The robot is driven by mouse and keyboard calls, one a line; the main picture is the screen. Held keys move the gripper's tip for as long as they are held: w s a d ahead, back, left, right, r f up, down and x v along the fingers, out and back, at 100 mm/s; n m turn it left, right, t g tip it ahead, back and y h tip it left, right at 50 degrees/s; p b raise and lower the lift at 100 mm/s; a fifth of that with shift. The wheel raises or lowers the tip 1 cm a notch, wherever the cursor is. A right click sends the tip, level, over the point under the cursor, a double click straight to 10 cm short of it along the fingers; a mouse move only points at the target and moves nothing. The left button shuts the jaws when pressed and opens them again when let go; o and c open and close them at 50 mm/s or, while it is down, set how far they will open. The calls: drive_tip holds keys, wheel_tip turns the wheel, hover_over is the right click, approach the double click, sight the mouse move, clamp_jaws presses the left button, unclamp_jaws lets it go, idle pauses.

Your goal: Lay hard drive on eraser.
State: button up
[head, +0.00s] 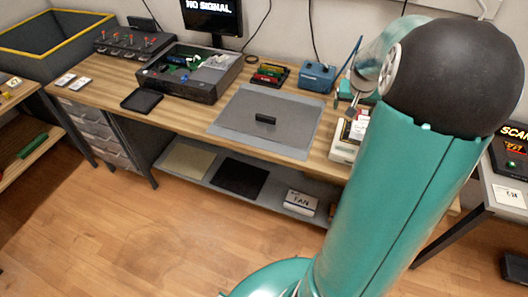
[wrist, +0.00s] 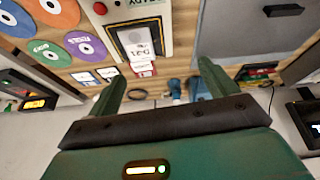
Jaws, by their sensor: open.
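My gripper (wrist: 160,74) is open in the wrist view, with nothing between its two fingers. Beyond the fingertips is a beige machine (wrist: 122,46) with a partly cut-off label, which may be the eraser. It also shows in the head view (head: 343,152), partly behind my arm. A white labelled piece (wrist: 140,48) shows on its face; I cannot tell if it is the hard drive. Small labelled pieces (wrist: 82,76) lie beside the machine. Two small silver-and-dark pieces (head: 66,79) lie at the bench's left end and look like drives.
A grey mat (head: 240,118) with a black block (head: 265,119) lies mid-bench. An open computer case (head: 180,92), black tray (head: 142,99) and blue box (head: 318,77) stand nearby. Coloured discs (wrist: 52,56) lie beside the beige machine. The floor (head: 180,230) in front is clear.

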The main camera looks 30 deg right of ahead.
drive_tip(key=s+a+r+n+t, duration=0.15)
drive_tip(key=a+r, duration=0.25)
drive_tip(key=a, duration=0.6)
drive_tip(key=s+a+r+n+y, duration=0.1)
drive_tip(key=a+r+n, duration=0.15)
drive_tip(key=a, duration=0.75)
drive_tip(key=s+a+r+n, duration=0.2)
drive_tip(key=a+r, duration=0.2)
drive_tip(key=a, duration=0.6)
drive_tip(key=s+a+n+y, duration=0.2)
drive_tip(key=s+a, duration=0.6)
drive_tip(key=a, duration=0.1)
drive_tip(key=shift+n+t, duration=0.3)
drive_tip(key=shift+t, duration=0.15)
drive_tip(key=c, duration=1)
drive_tip(key=shift+d, duration=0.2)
drive_tip(key=shift+c, duration=0.4)
